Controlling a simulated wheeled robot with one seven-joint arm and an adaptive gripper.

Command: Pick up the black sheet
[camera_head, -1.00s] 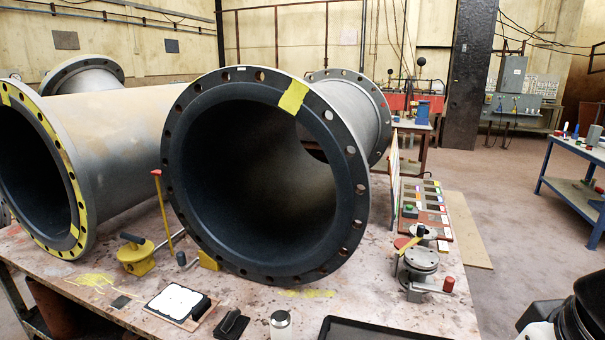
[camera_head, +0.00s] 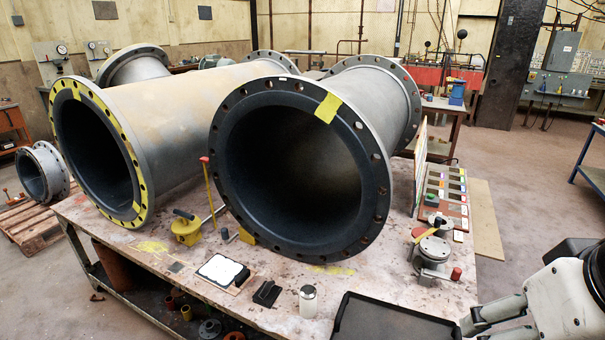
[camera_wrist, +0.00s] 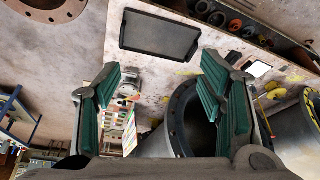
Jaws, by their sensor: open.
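A flat black sheet with a raised rim, like a tray, (camera_head: 392,322) lies at the front right of the table, cut off by the bottom edge in the head view. It shows whole in the wrist view (camera_wrist: 160,36). My gripper (camera_head: 472,327) is at the lower right in the head view, just right of the tray-like sheet in the picture. In the wrist view my gripper (camera_wrist: 164,72) is open, with green-padded fingers wide apart and nothing between them. The sheet appears beyond the fingertips.
Two large flanged pipes, one dark-lined (camera_head: 300,170) and one yellow-rimmed (camera_head: 98,150), fill the table's middle and left. Floor at the right is open.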

